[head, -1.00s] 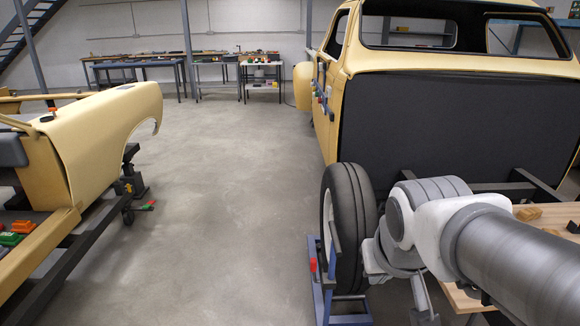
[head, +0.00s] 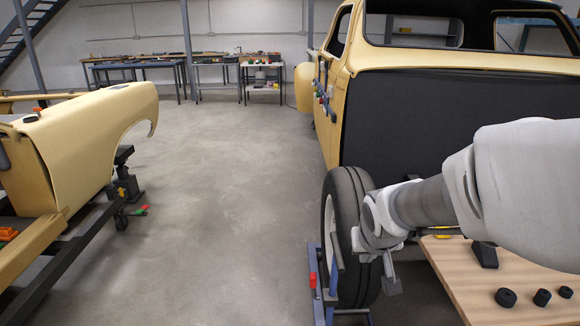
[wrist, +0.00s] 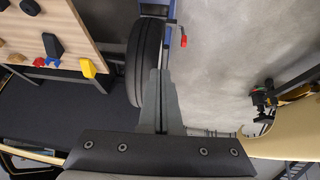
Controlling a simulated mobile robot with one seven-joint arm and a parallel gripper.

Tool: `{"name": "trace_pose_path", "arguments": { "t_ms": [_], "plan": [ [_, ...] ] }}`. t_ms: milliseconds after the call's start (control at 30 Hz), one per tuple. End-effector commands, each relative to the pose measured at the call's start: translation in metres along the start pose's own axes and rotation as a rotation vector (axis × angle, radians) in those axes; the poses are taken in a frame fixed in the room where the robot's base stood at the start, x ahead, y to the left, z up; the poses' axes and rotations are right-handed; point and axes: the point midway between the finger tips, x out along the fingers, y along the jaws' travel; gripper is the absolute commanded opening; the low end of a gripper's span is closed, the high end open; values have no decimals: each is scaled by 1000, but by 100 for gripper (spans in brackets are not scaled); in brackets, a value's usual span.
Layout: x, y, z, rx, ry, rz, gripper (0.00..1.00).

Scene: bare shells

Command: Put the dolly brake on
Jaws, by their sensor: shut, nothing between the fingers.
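A blue wheel dolly (head: 319,300) stands on the floor at the lower middle of the head view, with a black tyre (head: 351,235) upright in it. A red-tipped lever (head: 313,280) sticks up at the dolly's left side; it looks like the brake.
A wooden table (head: 470,270) with several black pieces stands right of the tyre. The yellow truck cab (head: 345,110) is behind it. At left, a yellow body part (head: 85,140) rests on a dark frame with a red-and-green pedal (head: 138,211). The floor between is clear.

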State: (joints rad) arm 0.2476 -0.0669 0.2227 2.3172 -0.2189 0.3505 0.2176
Motion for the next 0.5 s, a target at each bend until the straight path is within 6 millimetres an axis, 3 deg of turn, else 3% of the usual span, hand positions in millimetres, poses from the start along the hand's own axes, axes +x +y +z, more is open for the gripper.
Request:
{"name": "trace_pose_path", "arguments": {
  "t_ms": [33,500],
  "plan": [
    [22,0,2,10,-3,-7,0],
    [172,-16,1,127,53,-170,0]
  ]
}}
